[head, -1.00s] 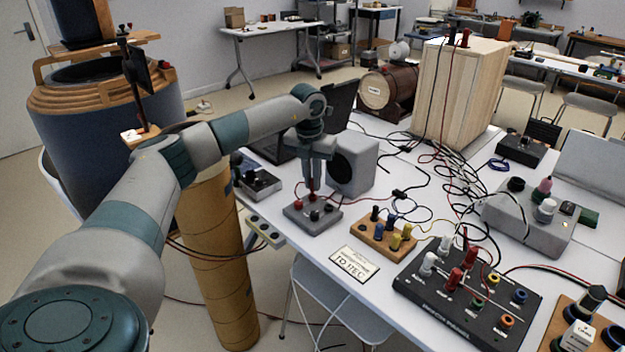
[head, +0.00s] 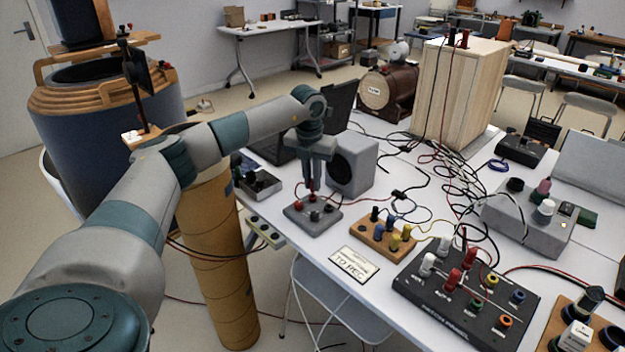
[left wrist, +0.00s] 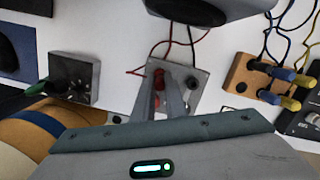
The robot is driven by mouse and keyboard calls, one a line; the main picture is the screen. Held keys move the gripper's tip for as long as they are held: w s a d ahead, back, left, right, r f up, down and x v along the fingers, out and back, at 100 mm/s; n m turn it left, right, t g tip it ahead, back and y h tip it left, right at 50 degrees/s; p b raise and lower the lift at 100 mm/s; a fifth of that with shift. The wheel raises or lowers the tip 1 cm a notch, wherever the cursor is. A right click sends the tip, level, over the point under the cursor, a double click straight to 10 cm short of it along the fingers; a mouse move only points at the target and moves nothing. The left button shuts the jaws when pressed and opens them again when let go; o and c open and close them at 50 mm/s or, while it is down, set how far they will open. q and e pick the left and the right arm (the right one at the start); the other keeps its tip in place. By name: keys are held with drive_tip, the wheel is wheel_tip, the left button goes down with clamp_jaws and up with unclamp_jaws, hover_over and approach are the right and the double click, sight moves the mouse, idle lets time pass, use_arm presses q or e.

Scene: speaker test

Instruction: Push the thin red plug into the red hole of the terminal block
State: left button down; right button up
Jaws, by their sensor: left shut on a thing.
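The terminal block (head: 321,220) is a small grey box near the left edge of the table, with a red post (head: 296,206) and black posts on top. My left gripper (head: 312,186) points down over its back part, with its fingers shut on the thin red plug (head: 312,188). The fingers hide most of the plug, and I cannot tell how deep its tip sits. In the left wrist view the fingers (left wrist: 167,95) reach over the block (left wrist: 190,88), and red (left wrist: 158,76) shows at their tips. The red hole is not clearly visible. My right gripper is not in view.
A grey speaker box (head: 352,163) stands close behind the block. A black switch box (head: 262,187) is to its left, and a wooden block with coloured posts (head: 378,240) to its right. Loose cables cross the table behind. A paper sign (head: 353,265) lies in front.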

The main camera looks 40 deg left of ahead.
use_arm(q)
drive_tip(key=shift+f+b, duration=0.4)
drive_tip(key=shift+f, duration=0.5)
idle(0.6)
drive_tip(key=c, duration=1.7)
unclamp_jaws()
drive_tip(key=shift+r, duration=0.15)
drive_tip(key=shift+r+p, duration=2.75)
drive_tip(key=shift+r, duration=0.9)
drive_tip(key=shift+s+f, duration=0.1)
